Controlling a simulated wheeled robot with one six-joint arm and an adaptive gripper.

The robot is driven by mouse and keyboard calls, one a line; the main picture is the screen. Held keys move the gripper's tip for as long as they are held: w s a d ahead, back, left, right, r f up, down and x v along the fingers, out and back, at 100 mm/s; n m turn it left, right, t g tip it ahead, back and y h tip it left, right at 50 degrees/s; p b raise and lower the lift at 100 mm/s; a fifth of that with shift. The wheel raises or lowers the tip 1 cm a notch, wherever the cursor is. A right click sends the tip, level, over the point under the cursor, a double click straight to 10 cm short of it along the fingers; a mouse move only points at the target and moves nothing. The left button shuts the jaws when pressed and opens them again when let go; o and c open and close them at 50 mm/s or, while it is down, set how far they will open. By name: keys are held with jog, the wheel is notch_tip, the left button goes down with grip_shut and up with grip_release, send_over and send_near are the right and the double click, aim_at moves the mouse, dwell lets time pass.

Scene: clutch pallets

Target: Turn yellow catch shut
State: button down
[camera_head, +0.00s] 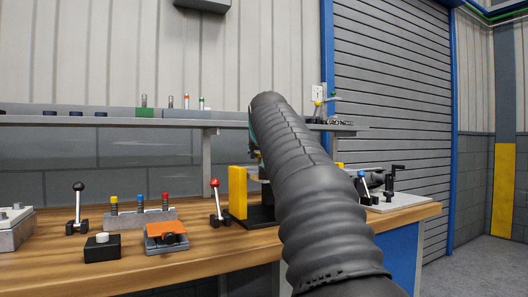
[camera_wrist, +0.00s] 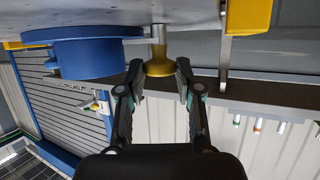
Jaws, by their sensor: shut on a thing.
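In the wrist view, a yellow flared knob on a short metal stem (camera_wrist: 159,62), which looks like the yellow catch, stands out from a grey surface (camera_wrist: 190,12). My gripper (camera_wrist: 158,78) has one finger on each side of the knob and is shut on it. How far the catch is turned cannot be told. In the head view, my dark ribbed arm covers my gripper and the catch.
In the head view, a yellow upright block (camera_head: 237,190) stands by the arm on the wooden bench (camera_head: 215,243). A red-knobbed lever (camera_head: 216,200) and an orange-topped device (camera_head: 166,238) stand left of it. A blue round part (camera_wrist: 90,55) sits close beside the gripper.

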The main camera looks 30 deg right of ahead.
jog(key=c, duration=0.8)
grip_release()
jog(key=shift+s+a+r, duration=0.15)
jog(key=shift+s, duration=0.1)
jog(key=v, duration=1.1)
jog(key=shift+s, duration=0.15)
jog(key=shift+a, duration=0.1)
